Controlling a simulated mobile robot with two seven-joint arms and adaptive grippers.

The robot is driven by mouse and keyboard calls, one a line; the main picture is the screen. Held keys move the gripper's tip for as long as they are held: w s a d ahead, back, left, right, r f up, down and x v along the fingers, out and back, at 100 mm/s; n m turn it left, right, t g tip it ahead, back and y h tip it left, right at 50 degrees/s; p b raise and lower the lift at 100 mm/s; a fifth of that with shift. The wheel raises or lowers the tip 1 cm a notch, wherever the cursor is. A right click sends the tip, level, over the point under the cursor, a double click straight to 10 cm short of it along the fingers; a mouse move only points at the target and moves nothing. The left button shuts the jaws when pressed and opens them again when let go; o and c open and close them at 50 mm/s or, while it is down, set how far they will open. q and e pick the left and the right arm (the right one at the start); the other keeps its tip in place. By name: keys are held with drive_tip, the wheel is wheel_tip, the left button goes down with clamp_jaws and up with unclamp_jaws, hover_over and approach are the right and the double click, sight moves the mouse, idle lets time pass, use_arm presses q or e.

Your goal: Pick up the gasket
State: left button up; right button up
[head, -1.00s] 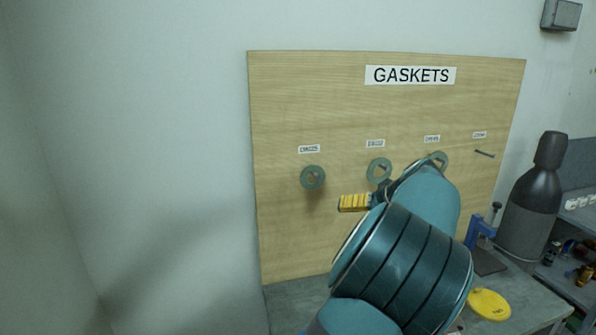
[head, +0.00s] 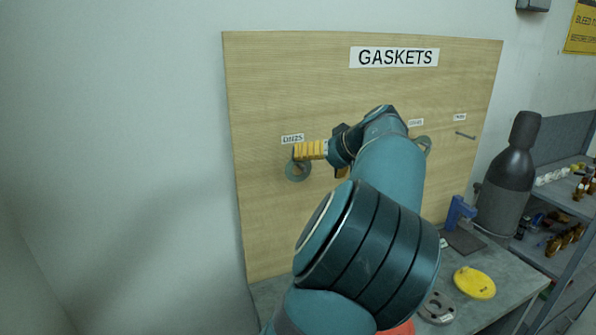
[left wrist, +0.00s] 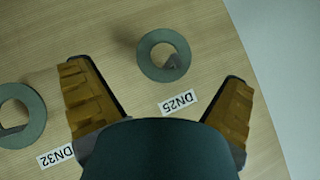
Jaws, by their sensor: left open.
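The DN25 gasket (head: 289,175), a grey-green ring, hangs on a peg on the wooden board below its label. My left gripper (head: 318,161) is open and empty in front of the board. One yellow finger overlaps the top of this gasket in the head view. In the left wrist view the DN25 gasket (left wrist: 146,63) shows whole, between and beyond the open fingers of my left gripper (left wrist: 158,80), apart from both. The DN32 gasket (left wrist: 36,112) is at the left edge there; my arm hides it in the head view. My right gripper is not in view.
The board (head: 265,230) stands on a grey bench against the wall. Another gasket (head: 428,146) and a bare peg (head: 465,135) are to the right. A yellow disc (head: 474,283), a metal flange (head: 437,308), a blue tool (head: 458,212) and a dark cylinder (head: 505,185) stand at the right.

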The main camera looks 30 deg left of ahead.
sight(290, 165)
use_arm(q)
drive_tip(key=shift+s+x, duration=0.1)
drive_tip(key=shift+x, duration=1.65)
drive_tip(key=shift+s+x, duration=0.15)
drive_tip(key=shift+x, duration=1.6)
drive_tip(key=shift+a+r, duration=0.1)
drive_tip(key=shift+a, duration=0.1)
drive_tip(key=c, duration=1)
drive_tip(key=shift+c, duration=0.2)
